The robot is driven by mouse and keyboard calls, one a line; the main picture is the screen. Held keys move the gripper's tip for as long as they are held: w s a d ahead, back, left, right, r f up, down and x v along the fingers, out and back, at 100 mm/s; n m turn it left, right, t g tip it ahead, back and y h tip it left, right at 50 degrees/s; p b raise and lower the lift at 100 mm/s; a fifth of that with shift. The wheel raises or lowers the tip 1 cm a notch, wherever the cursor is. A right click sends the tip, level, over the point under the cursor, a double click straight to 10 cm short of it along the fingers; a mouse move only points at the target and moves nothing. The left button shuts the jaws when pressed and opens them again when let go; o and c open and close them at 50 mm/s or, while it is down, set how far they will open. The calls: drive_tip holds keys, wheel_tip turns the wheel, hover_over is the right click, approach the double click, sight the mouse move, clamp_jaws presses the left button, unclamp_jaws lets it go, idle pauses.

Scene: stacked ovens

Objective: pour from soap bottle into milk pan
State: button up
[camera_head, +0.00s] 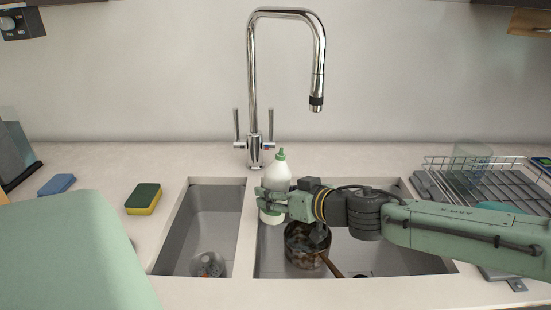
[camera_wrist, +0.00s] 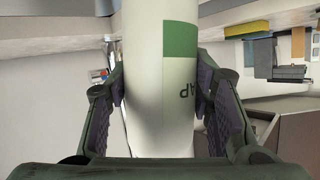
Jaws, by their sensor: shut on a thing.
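The soap bottle (camera_head: 277,177) is white with a green cap and stands upright near the divider between the two sink basins, in front of the tap. My gripper (camera_head: 267,203) is shut around its body, reaching in from the right. In the wrist view the white bottle (camera_wrist: 158,100), with a green label patch and the letters "AP", fills the space between my gripper's fingers (camera_wrist: 165,105). The milk pan (camera_head: 303,248) is a brown, worn pan in the right basin, below my wrist and to the right of the bottle. Its handle points toward the front right; my arm hides part of its rim.
A chrome tap (camera_head: 255,150) rises behind the bottle. A glass-like item (camera_head: 207,265) lies in the left basin (camera_head: 210,215). A yellow-green sponge (camera_head: 143,199) and a blue sponge (camera_head: 57,184) lie on the left counter. A wire dish rack (camera_head: 470,180) stands on the right.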

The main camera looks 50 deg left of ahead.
drive_tip(key=shift+r+m+g, duration=0.3)
drive_tip(key=shift+r+m, duration=0.2)
drive_tip(key=shift+r, duration=0.15)
drive_tip(key=shift+s+f+m+g+y, duration=0.15)
drive_tip(key=shift+m+g+y, duration=0.3)
drive_tip(key=shift+m, duration=0.25)
drive_tip(key=shift+r+m+g, duration=0.3)
drive_tip(key=shift+m+g, duration=0.15)
drive_tip(key=shift+m, duration=0.25)
drive_tip(key=shift+s+f+m+y, duration=0.15)
drive_tip(key=shift+m+y, duration=0.3)
drive_tip(key=shift+m, duration=0.25)
drive_tip(key=s+m, duration=0.1)
drive_tip(key=s+f+m+g+y, duration=0.1)
drive_tip(key=m, duration=0.1)
drive_tip(key=shift+a+f, duration=0.2)
drive_tip(key=shift+f, duration=0.05)
drive_tip(key=shift+s+m+y, duration=0.15)
drive_tip(key=shift+m+y, duration=0.15)
drive_tip(key=shift+m, duration=0.1)
drive_tip(key=shift+w+d, duration=0.15)
drive_tip(key=shift+w, duration=0.85)
